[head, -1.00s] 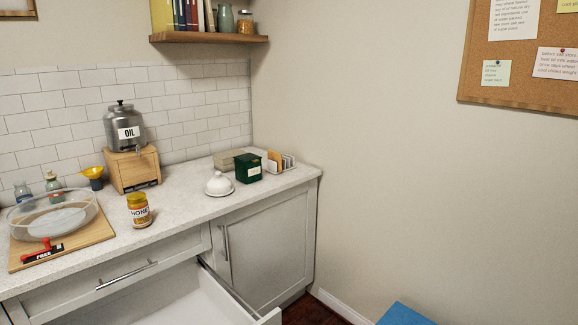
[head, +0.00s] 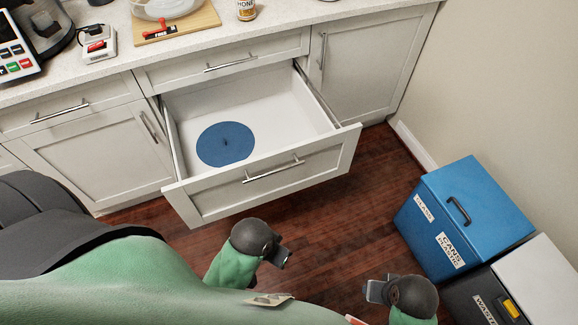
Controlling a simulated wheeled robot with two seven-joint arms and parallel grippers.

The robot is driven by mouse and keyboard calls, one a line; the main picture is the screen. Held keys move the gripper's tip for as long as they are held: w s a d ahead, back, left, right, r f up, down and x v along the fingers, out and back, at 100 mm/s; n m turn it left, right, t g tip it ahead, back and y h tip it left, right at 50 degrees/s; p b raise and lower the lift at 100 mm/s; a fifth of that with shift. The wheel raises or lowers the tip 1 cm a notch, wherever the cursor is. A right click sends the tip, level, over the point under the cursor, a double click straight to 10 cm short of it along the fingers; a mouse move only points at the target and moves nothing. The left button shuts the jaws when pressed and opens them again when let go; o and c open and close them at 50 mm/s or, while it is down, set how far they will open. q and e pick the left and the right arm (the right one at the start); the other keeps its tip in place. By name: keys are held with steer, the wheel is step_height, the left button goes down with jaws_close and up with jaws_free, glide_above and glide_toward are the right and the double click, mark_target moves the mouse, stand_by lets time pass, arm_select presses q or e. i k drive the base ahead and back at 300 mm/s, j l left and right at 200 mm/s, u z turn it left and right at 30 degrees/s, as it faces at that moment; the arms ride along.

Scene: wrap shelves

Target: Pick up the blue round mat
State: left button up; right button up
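The blue round mat (head: 240,135) lies flat on the floor of an open white drawer (head: 270,188), toward its left side. A small dark mark or knob shows near the mat's middle. My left gripper (head: 283,257) is in front of and below the drawer front, well apart from the mat. My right gripper (head: 373,291) is further right and lower, over the floor. Both seem empty, but their fingers are too small and angled to tell whether they are open or shut.
A blue bin (head: 470,215) with a handle and a dark bin with a white lid (head: 545,275) stand at the right. The rest of the drawer is empty.

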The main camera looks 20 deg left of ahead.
mark_target(223, 143)
steer(key=j+u, duration=0.35)
steer(key=u, duration=0.15)
steer(key=i+j+u, duration=0.15)
steer(key=j+u, duration=0.3)
steer(key=k+l+z, duration=0.2)
steer(key=l, duration=0.25)
steer(key=l+z, duration=0.15)
steer(key=l, duration=0.35)
steer(key=k+l+z, duration=0.2)
steer(key=l, duration=0.3)
steer(key=i+j, duration=0.05)
